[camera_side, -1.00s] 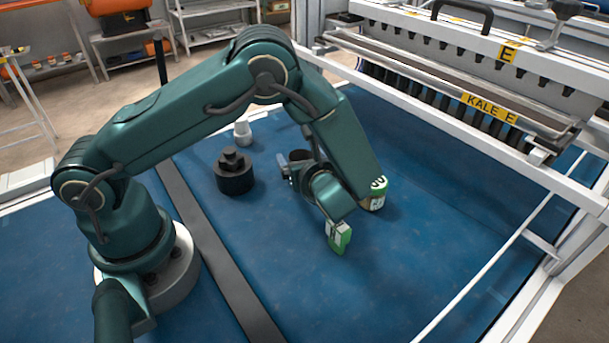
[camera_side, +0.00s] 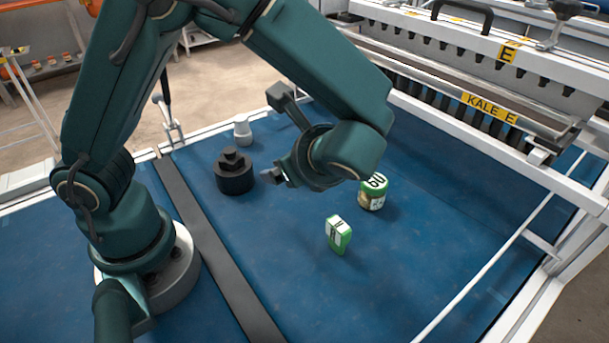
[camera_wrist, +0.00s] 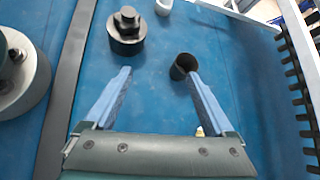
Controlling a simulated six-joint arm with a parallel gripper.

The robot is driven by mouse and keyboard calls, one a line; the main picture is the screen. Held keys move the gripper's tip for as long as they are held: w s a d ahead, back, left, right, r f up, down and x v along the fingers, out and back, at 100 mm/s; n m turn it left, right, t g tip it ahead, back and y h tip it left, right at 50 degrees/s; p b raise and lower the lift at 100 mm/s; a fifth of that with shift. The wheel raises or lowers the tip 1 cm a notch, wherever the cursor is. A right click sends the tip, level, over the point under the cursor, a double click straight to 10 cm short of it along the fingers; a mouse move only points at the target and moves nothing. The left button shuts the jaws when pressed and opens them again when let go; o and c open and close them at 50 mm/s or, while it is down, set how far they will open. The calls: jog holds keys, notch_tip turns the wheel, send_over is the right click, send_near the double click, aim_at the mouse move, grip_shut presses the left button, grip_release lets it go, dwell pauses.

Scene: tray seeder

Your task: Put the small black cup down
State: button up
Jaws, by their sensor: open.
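The small black cup (camera_wrist: 182,66) shows its dark open mouth in the wrist view, near the tip of the right finger. It appears to stand on the blue surface; whether the finger touches it I cannot tell. My gripper (camera_wrist: 159,74) is open, its two fingers wide apart with bare blue surface between them. In the side view my gripper (camera_side: 273,177) is low, just right of the black stepped piece, and the cup is hidden behind my wrist.
A black stepped round piece (camera_side: 235,177) and a small white container (camera_side: 242,132) stand left of my gripper. A green-labelled jar (camera_side: 373,193) and a green-white box (camera_side: 338,234) stand to the right. The seeder's toothed bar (camera_side: 440,80) lies behind. The front blue surface is clear.

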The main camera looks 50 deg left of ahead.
jog(key=s+r+n+t+h, duration=0.1)
jog(key=s+r+n+h, duration=0.2)
jog(key=n, duration=0.5)
jog(key=s+d+r+n+t+h, duration=0.1)
jog(key=s+r+n+t+h, duration=0.1)
jog(key=s+n+h, duration=0.3)
jog(key=r+n+h, duration=0.1)
jog(key=n+h, duration=0.1)
jog(key=n, duration=0.2)
jog(key=shift+s+d+r, duration=0.3)
jog(key=shift+s, duration=0.05)
